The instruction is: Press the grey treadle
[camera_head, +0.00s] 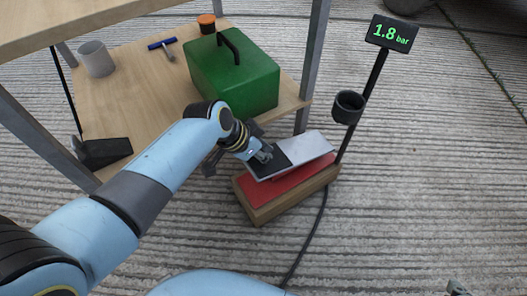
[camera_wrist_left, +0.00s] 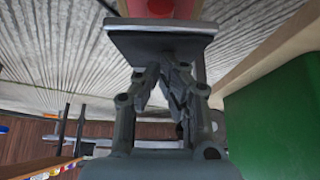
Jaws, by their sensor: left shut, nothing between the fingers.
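The grey treadle (camera_head: 308,148) is a flat plate with a dark pad at its left end. It sits tilted over a red board (camera_head: 275,190) on a wooden block. My left gripper (camera_head: 266,157) is shut and empty, with its fingertips at the dark pad. In the left wrist view the shut fingers (camera_wrist_left: 167,72) point at the dark pad of the treadle (camera_wrist_left: 160,42); I cannot tell whether they touch it. A small grey piece at the bottom right edge looks like the tip of my right gripper (camera_head: 457,288), mostly out of frame.
A post beside the treadle carries a display (camera_head: 391,34) reading 1.8 bar and a dark cup (camera_head: 348,106). A cable runs over the grey ground. A wooden shelf (camera_head: 135,75) to the left holds a green box (camera_head: 235,80), a grey cup (camera_head: 97,59) and tools.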

